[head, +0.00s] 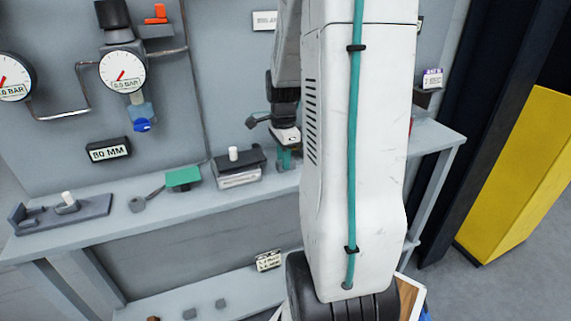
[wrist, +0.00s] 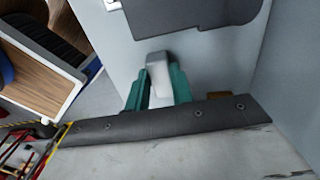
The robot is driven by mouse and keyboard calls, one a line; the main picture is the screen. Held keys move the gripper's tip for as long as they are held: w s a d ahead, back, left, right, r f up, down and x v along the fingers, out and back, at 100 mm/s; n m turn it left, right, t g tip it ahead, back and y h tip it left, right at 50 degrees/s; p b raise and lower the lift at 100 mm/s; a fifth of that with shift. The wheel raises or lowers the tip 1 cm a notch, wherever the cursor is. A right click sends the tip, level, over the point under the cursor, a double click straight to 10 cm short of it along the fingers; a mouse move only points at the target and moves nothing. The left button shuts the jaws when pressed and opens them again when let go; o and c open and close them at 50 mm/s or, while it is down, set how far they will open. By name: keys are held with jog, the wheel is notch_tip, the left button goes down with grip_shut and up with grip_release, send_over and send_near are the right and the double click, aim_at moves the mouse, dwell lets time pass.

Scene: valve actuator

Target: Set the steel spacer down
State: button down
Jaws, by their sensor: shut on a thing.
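The steel spacer (wrist: 158,68) is a pale grey block held between the two teal fingers of my gripper (wrist: 158,88) in the wrist view. The fingers are shut on its sides and its far end sticks out past them. In the head view my gripper (head: 285,158) is low over the right part of the grey bench (head: 225,196), partly behind my arm. The spacer cannot be made out there. I cannot tell whether it touches the bench top.
A dark-topped block with a white peg (head: 240,160) stands just left of my gripper. Further left are a green-topped piece (head: 183,178) and a dark fixture (head: 75,212). Gauges (head: 122,70) and pipes hang on the back panel. A yellow cabinet (head: 510,170) stands at right.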

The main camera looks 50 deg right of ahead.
jog(key=shift+r, duration=0.15)
jog(key=shift+r, duration=0.6)
notch_tip(320, 180, up, 2)
jog(key=shift+r, duration=0.15)
jog(key=s+a, duration=0.3)
jog(key=s, duration=0.4)
jog(key=s+a+r, duration=0.1)
jog(key=s+a, duration=0.3)
jog(key=s, duration=0.3)
jog(key=shift+a+r, duration=0.15)
jog(key=shift+a, duration=0.15)
jog(key=shift+s, duration=0.1)
